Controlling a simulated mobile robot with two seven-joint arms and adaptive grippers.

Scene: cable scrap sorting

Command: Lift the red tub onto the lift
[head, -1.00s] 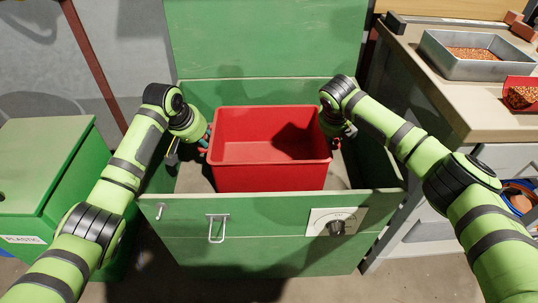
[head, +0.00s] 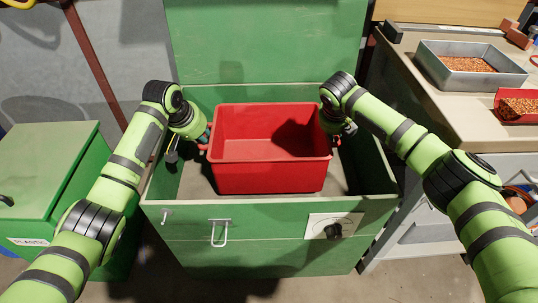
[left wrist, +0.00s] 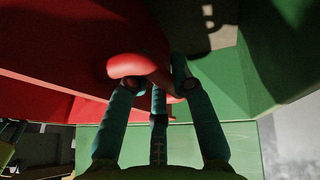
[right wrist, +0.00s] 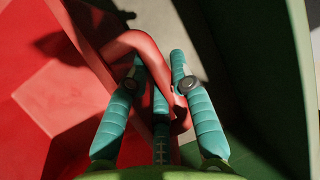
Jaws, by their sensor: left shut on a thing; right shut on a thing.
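The red tub (head: 268,176) is upright and looks empty, inside the open green chest (head: 275,245). Its base shows inside the chest's front rim; I cannot tell its exact clearance from the floor. My left gripper (head: 206,140) is at its left side, shut on a red handle (left wrist: 140,68), which shows between the fingers in the left wrist view. My right gripper (head: 338,140) is at its right side, shut on the other red handle (right wrist: 142,48). The fingertips are partly hidden in the head view. I cannot identify a lift in the frames.
The chest's raised lid (head: 270,40) stands behind the tub. A green bin (head: 45,165) labelled PLASTIC stands at the left. The chest walls closely flank both grippers.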

